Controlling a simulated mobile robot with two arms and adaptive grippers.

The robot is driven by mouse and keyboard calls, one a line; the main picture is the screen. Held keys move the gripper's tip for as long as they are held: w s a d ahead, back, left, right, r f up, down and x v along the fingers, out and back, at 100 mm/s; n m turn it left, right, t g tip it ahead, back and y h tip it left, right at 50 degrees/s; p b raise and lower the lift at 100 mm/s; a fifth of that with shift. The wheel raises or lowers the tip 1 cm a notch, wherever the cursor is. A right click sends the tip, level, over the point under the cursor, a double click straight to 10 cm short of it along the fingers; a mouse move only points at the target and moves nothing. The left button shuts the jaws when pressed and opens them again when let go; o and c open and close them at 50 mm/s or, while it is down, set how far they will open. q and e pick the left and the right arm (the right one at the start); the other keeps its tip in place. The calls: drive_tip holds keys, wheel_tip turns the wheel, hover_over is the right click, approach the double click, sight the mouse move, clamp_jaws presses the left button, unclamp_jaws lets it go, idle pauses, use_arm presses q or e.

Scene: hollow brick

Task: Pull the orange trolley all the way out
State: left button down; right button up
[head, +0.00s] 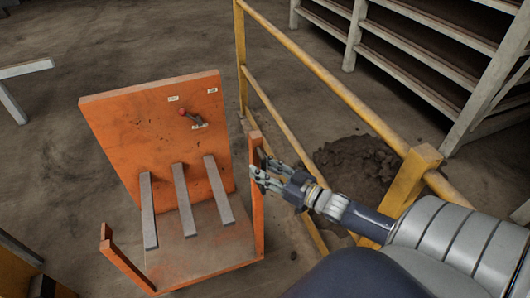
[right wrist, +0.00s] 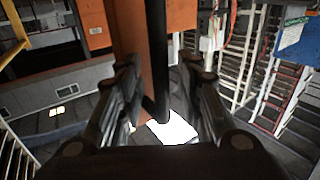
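The orange trolley (head: 140,130) stands on the dirt floor at the left of the head view. It has a tall back panel, a flat base and uprights at its near corners. My right gripper (head: 261,173) is at the trolley's right upright (head: 256,205). In the right wrist view, the open fingers (right wrist: 163,95) stand on either side of a black bar (right wrist: 157,50), with an orange post (right wrist: 128,35) just beside it. A gap shows between the bar and the right finger. Whether the left finger touches anything is unclear. My left gripper is not in view.
Three grey bars (head: 182,200) slope from the panel to the base. A yellow railing (head: 330,85) runs close at the right, with a soil heap (head: 355,165) and shelves (head: 420,60) beyond.

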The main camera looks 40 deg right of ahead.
drive_tip(key=shift+s, duration=0.1)
drive_tip(key=v, duration=1.2)
drive_tip(key=s+d+f+m+g+h, duration=0.1)
drive_tip(key=s+f+g+h, duration=0.15)
drive_tip(key=f, duration=0.75)
drive_tip(key=s+d+f+m+g+h, duration=0.15)
drive_tip(key=s+f, duration=0.25)
drive_tip(key=f, duration=0.6)
drive_tip(key=s+f+m+g+h, duration=0.1)
drive_tip(key=s+f+g+h, duration=0.15)
drive_tip(key=f, duration=0.85)
drive_tip(key=s+a+f+n+g+y, duration=0.1)
drive_tip(key=s+a+f+n+g, duration=0.2)
drive_tip(key=s+a+f+g, duration=0.7)
drive_tip(key=s+a+f, duration=0.8)
drive_tip(key=s, duration=0.2)
drive_tip(key=shift+s+a+f, duration=0.2)
drive_tip(key=shift+s+a, duration=0.1)
drive_tip(key=shift+s, duration=0.1)
drive_tip(key=shift+y, duration=0.25)
